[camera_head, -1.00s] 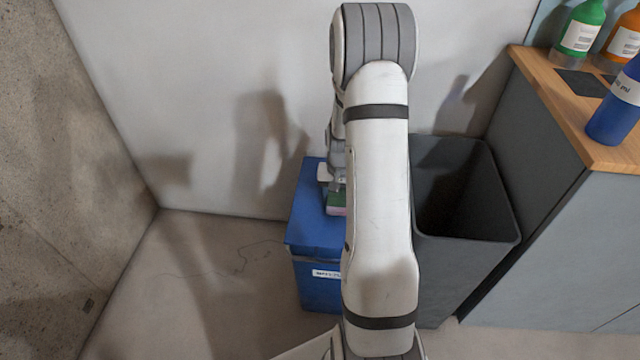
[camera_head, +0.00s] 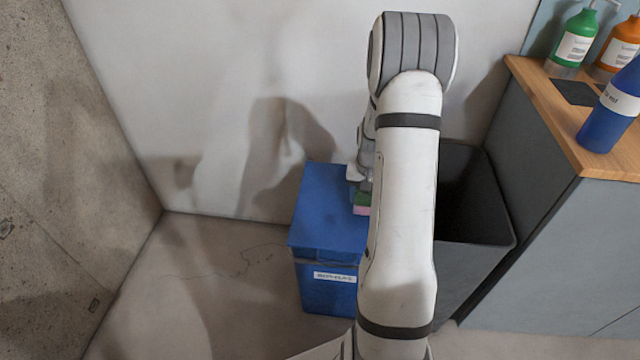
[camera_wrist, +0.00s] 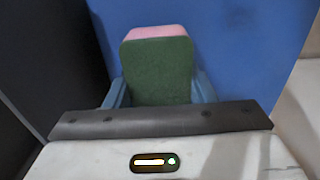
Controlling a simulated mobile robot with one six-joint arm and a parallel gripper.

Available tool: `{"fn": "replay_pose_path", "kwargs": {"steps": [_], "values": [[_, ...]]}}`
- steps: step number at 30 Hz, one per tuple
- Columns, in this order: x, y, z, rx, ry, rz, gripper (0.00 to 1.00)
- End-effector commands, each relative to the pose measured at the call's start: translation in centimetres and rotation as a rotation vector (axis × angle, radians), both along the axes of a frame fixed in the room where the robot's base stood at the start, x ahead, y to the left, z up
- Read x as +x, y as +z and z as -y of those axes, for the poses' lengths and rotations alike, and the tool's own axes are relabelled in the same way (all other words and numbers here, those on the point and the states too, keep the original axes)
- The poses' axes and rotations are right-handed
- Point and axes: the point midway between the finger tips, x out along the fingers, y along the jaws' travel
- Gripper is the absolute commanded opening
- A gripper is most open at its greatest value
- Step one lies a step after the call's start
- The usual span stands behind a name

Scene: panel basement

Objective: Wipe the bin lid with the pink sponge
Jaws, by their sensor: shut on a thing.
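The pink sponge (camera_head: 361,210) has a green layer on top and sits at the right part of the blue bin lid (camera_head: 325,205) in the head view. My gripper (camera_head: 362,190) is shut on the sponge, partly hidden behind my arm. In the wrist view, the sponge (camera_wrist: 158,68) shows its green face and a pink far edge between my fingers (camera_wrist: 158,92). The blue lid (camera_wrist: 225,50) fills the view behind it. I cannot tell whether the sponge touches the lid.
A dark open bin (camera_head: 470,200) stands right of the blue bin. A cabinet with a wooden top (camera_head: 560,110) is further right, holding a green bottle (camera_head: 574,42), an orange bottle (camera_head: 618,48) and a blue bottle (camera_head: 606,115). The wall is close behind; floor at left is clear.

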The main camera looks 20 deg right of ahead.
Motion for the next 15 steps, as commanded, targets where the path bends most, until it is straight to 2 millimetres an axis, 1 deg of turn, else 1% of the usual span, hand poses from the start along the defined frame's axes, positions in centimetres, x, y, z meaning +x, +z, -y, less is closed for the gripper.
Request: {"fn": "replay_pose_path", "kwargs": {"steps": [1,15], "values": [[0.0,0.8,-0.1,0.0,0.001,0.0,0.25],[0.3,4.8,-0.5,-0.001,0.01,0.001,0.25]]}}
